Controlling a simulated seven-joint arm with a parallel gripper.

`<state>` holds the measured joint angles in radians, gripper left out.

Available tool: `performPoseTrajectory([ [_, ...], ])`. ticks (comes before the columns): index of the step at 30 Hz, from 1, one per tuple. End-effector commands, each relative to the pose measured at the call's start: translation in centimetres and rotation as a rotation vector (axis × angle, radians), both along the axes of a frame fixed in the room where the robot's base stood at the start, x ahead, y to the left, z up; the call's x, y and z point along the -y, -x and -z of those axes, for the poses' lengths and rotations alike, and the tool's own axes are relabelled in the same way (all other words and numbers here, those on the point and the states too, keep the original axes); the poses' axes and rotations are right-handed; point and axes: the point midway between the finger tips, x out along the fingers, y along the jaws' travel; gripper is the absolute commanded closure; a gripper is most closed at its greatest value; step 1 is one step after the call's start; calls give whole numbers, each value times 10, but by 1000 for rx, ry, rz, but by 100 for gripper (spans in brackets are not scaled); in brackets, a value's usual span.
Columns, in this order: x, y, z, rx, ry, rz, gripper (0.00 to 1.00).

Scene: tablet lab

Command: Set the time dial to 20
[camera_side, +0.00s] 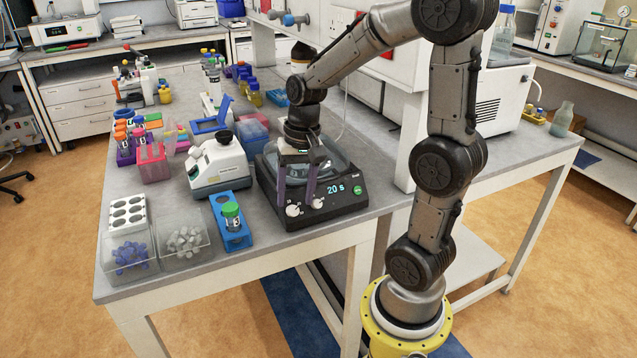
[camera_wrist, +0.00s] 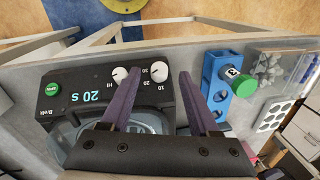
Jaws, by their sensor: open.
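The dark mixer (camera_side: 345,205) stands near the bench's front edge, and its display (camera_side: 336,189) reads 20 s. Two white dials sit on its front panel. The number-marked dial, apparently the time dial (camera_side: 293,210), is on the left; it also shows in the wrist view (camera_wrist: 157,75). The other dial (camera_side: 317,203), marked HI in the wrist view (camera_wrist: 120,73), sits beside it. My gripper (camera_side: 295,203) points down at the panel with purple fingers spread. In the wrist view my gripper (camera_wrist: 159,75) has the number-marked dial between its fingertips; contact is not clear.
A blue rack (camera_side: 234,236) with a green-capped tube (camera_side: 231,212) stands left of the mixer. A white instrument (camera_side: 217,166) is behind that rack. Clear bins (camera_side: 185,245) of small caps are farther left. A green button (camera_side: 357,190) is on the mixer's right.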

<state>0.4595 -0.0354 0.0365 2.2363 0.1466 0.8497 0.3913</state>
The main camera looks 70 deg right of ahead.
Motion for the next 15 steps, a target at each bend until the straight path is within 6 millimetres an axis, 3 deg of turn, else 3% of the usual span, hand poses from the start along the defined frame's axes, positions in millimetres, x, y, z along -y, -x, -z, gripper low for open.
performPoseTrajectory([
  [15, 8, 9, -95, 5, 1, 2, 38],
])
